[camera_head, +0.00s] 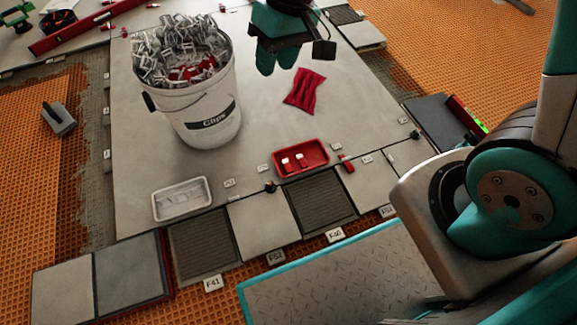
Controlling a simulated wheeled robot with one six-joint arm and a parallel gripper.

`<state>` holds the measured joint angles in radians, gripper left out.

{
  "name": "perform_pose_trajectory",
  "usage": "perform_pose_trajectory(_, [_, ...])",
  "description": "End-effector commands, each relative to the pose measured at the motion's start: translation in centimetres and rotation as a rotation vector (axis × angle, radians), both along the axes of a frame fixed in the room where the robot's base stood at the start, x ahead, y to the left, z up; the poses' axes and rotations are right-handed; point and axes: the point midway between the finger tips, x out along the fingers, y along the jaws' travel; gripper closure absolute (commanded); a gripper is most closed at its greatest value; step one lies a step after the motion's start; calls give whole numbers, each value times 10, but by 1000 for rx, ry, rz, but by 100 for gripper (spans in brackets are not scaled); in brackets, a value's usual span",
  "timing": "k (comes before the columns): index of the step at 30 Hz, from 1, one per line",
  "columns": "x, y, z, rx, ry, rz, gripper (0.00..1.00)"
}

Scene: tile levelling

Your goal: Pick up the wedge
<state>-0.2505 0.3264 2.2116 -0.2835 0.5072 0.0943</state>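The red tray (318,146) lies in the lower middle and holds a few small red and white pieces (301,161) that look like wedges. Another small red piece (347,164), perhaps a wedge, sits on the tiles just right of the tray. No held object shows.
A white bucket (206,125) heaped with clips stands left of my gripper. A red cloth (306,91) lies on the tile below right of it. A white tray (181,199) with pale pieces sits front left.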

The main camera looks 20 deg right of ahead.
Motion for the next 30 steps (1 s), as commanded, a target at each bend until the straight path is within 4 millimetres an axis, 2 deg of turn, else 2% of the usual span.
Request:
perform_pose_trajectory(1, [19,-2,-38,-24,22,-38,64])
perform_pose_trajectory(5, [60,-10,-125,-85,40,-131,64])
perform_pose_trajectory(6, [69,-13,-153,-105,43,-159,64])
perform_pose_trajectory(9, [84,-24,-221,-155,51,-214,64])
perform_pose_trajectory(13, [89,-37,-292,-207,54,-265,64])
perform_pose_trajectory(16, [89,-45,-328,-234,54,-289,64])
perform_pose_trajectory(23, [86,-51,-372,-256,53,-306,64])
perform_pose_trajectory(30, [85,-51,-428,-256,55,-305,64])
